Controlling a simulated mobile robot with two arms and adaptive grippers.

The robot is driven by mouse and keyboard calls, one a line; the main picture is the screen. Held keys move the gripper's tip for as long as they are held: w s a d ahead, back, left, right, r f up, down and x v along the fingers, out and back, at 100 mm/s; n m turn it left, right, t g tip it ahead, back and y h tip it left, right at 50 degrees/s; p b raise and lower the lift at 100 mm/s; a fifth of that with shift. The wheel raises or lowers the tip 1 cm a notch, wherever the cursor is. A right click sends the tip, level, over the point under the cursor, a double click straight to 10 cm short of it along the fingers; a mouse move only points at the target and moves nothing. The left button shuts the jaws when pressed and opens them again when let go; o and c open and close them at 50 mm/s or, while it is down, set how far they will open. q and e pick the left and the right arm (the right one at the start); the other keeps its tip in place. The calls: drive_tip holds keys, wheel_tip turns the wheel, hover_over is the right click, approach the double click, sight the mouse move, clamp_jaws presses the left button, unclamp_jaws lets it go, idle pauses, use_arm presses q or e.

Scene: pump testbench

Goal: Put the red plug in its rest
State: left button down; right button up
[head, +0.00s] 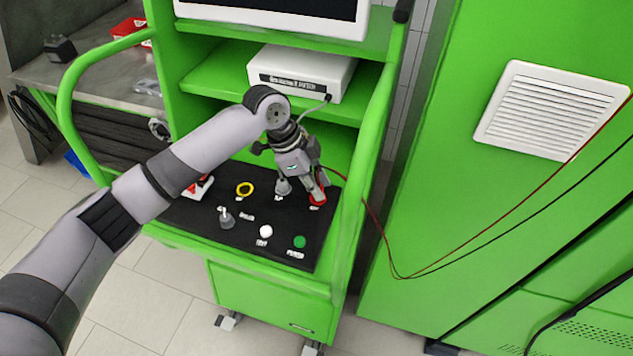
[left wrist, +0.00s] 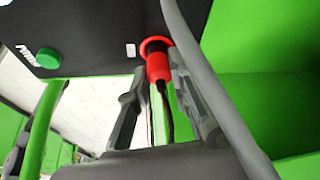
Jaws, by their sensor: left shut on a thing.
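The red plug (head: 319,183) is at the right part of the black panel, at a red ring (head: 317,201) that looks like its rest. My left gripper (head: 302,190) is over the panel, pointing down, and is shut on the plug. In the left wrist view the plug (left wrist: 158,68) shows between my fingers, with its dark cable trailing back toward me. Its far end meets the red ring (left wrist: 154,43) at the panel; I cannot tell how deep it sits. My right gripper is not in view.
The black panel (head: 190,222) also holds a yellow ring (head: 244,189), a grey knob (head: 227,218), a white button (head: 265,231) and a green button (head: 299,242). Green frame posts flank it. A white instrument (head: 300,70) sits on the shelf above. Red and black cables hang at the right.

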use_arm(q)
drive_tip(key=shift+f+b, duration=0.3)
drive_tip(key=shift+f, duration=0.45)
drive_tip(key=c, duration=1.4)
unclamp_jaws()
drive_tip(key=shift+o, duration=0.3)
drive_tip(key=o, duration=0.4)
drive_tip(key=shift+r, duration=0.2)
drive_tip(key=shift+r+p, duration=3.8)
drive_tip(key=shift+r, duration=0.1)
